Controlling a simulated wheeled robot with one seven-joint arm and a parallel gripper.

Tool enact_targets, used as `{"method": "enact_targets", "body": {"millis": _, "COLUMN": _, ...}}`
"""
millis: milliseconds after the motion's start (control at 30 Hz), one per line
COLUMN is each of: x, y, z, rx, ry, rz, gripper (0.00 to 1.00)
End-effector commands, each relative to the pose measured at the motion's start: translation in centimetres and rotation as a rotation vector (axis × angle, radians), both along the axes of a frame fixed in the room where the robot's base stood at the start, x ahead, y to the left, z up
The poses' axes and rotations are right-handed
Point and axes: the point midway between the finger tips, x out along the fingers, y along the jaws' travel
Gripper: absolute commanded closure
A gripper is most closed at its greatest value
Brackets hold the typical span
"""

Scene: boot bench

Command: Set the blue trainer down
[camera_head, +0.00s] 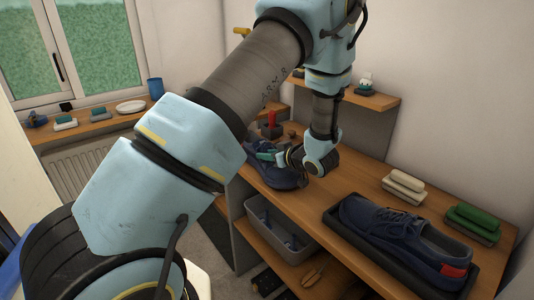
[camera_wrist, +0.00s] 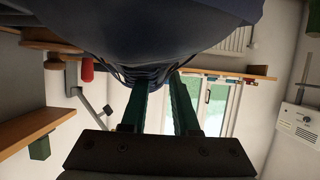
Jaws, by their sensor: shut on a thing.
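My gripper (camera_head: 266,156) is shut on a dark blue trainer (camera_head: 272,176) near the bench's left edge; my wrist hides part of it. I cannot tell whether its sole touches the bench. In the wrist view the trainer (camera_wrist: 150,32) fills the top, with its laces close to my green fingers (camera_wrist: 160,95). A second dark blue trainer (camera_head: 405,230) with a red heel patch lies on a black tray (camera_head: 345,245) at the right front of the bench (camera_head: 350,180).
Beige (camera_head: 403,186) and green (camera_head: 472,222) brushes lie behind the tray. A red-topped item (camera_head: 271,120) stands beyond the held trainer. A grey bin (camera_head: 262,208) sits on the lower shelf. The bench between my gripper and the tray is clear. A windowsill (camera_head: 95,128) holds small items.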

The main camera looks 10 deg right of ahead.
Motion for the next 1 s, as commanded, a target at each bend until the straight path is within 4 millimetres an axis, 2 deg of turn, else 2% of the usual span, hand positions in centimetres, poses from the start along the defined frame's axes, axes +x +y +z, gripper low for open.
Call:
{"method": "enact_targets", "body": {"millis": 267, "x": 0.0, "y": 0.0, "z": -0.2, "rx": 0.0, "ry": -0.001, "rz": 0.0, "gripper": 1.0}}
{"method": "enact_targets", "body": {"millis": 300, "x": 0.0, "y": 0.0, "z": -0.2, "rx": -0.001, "ry": 0.0, "rz": 0.0, "gripper": 0.68}}
{"method": "enact_targets", "body": {"millis": 533, "x": 0.0, "y": 0.0, "z": -0.2, "rx": -0.001, "ry": 0.0, "rz": 0.0, "gripper": 0.42}}
{"method": "enact_targets", "body": {"millis": 867, "x": -0.1, "y": -0.1, "z": 0.2, "rx": -0.001, "ry": 0.001, "rz": -0.002, "gripper": 0.41}}
{"method": "enact_targets", "body": {"millis": 1000, "x": -1.5, "y": -0.9, "z": 0.6, "rx": -0.004, "ry": -0.001, "rz": -0.003, "gripper": 0.41}}
